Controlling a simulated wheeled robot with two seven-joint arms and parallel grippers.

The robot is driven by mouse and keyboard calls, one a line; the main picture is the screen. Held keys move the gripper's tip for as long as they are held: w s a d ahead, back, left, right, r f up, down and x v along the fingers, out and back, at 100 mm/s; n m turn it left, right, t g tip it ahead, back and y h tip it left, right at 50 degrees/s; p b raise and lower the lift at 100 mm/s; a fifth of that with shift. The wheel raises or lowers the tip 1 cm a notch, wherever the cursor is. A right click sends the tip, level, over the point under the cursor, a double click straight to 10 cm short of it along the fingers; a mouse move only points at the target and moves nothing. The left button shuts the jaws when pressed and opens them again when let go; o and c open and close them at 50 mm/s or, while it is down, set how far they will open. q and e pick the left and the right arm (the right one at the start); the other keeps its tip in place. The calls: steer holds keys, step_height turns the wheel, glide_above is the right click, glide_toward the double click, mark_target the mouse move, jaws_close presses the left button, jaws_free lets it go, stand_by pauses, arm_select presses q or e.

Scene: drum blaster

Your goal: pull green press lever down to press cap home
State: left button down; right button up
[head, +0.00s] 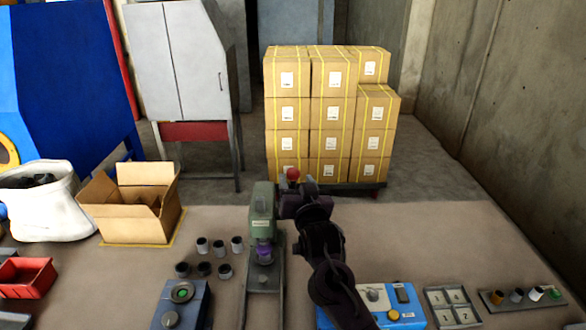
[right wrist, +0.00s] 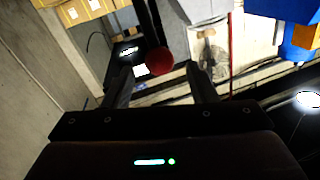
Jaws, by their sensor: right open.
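The green press (head: 262,215) stands upright on the table in the middle of the head view. Its lever ends in a red knob (head: 293,174), raised near the top of the press on its right side. A purple piece (head: 264,252) sits under the press head; I cannot tell whether it is the cap. My right gripper (head: 293,188) is at the knob, its arm coming up from below right. In the right wrist view the red knob (right wrist: 159,61) shows between the two open fingers, with gaps on both sides. My left gripper is out of view.
Several small dark and white cups (head: 204,268) stand left of the press. An open carton (head: 135,205) and stacked boxes (head: 330,115) are farther back.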

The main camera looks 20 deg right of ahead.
mark_target(294, 177)
steer(key=w, duration=0.3)
steer(key=shift+d+p, duration=0.1)
steer(key=shift+p, duration=0.3)
steer(key=shift+w+d+f, duration=0.1)
steer(key=shift+w+f, duration=0.05)
steer(key=shift+w, duration=0.6)
steer(key=shift+c, duration=0.2)
steer(key=c, duration=0.5)
jaws_close()
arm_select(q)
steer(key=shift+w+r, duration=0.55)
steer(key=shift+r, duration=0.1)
arm_select(e)
steer(key=shift+f, duration=0.15)
